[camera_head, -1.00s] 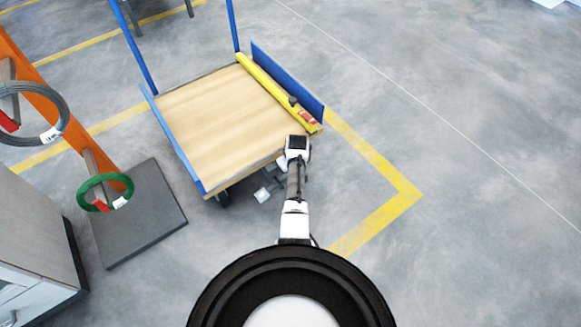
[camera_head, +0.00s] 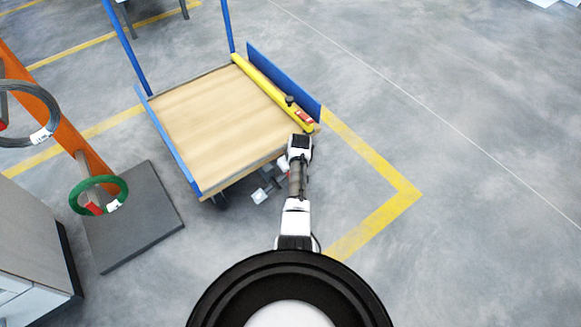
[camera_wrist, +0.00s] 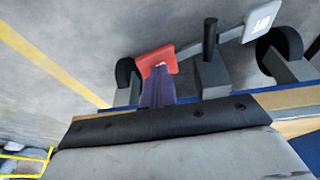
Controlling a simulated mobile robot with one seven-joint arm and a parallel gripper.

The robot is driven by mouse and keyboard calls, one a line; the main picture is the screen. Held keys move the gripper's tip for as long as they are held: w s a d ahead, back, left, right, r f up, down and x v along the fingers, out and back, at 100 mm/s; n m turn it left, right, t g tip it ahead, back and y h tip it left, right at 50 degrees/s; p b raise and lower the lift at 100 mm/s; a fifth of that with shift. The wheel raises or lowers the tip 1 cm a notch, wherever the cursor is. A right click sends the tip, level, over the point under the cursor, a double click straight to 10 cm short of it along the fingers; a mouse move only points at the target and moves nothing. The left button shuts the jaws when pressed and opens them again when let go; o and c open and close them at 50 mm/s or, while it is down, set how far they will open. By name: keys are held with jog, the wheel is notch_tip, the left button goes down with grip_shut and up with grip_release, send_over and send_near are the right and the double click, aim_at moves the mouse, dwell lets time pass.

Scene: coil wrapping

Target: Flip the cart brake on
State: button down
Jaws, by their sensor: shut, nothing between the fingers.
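The flat cart (camera_head: 225,125) with a wooden deck and blue sides stands on the floor ahead. Under its near edge, the wrist view shows a brake rocker bar with a red pedal (camera_wrist: 157,58) at one end and a pale grey pedal (camera_wrist: 262,22) at the other. In the head view the red pedal (camera_head: 283,163) peeks out left of my gripper, with the pale pedal (camera_head: 259,196) lower left. My gripper (camera_wrist: 158,75) is shut and empty, its dark fingers overlapping the red pedal's lower edge. I cannot tell whether they touch. In the head view its fingertips are hidden.
A yellow bar (camera_head: 268,88) lies along the deck's right side. Left are an orange post (camera_head: 45,110) with hanging coils, its dark base plate (camera_head: 140,220) and a grey cabinet (camera_head: 30,240). Cart wheels (camera_wrist: 282,55) flank the pedals. The floor on the right is clear.

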jog(key=shift+d+f, duration=0.15)
jog(key=f+y+b, duration=0.1)
jog(key=b, duration=0.1)
jog(key=w+d+f+g+y+b, duration=0.1)
jog(key=b, duration=0.2)
jog(key=shift+f+g, duration=0.25)
jog(key=shift+g, duration=0.05)
jog(key=y+b, duration=0.1)
jog(key=b, duration=0.1)
jog(key=f+g+y+b, duration=0.1)
jog(key=b, duration=0.1)
jog(key=shift+w+d+f+m, duration=0.2)
jog(key=shift+w+d+m, duration=0.05)
jog(key=shift+d+m, duration=0.1)
jog(key=shift+d+f+b, duration=0.1)
jog(key=shift+f+b, duration=0.6)
jog(key=shift+b, duration=0.4)
jog(key=shift+f, duration=0.1)
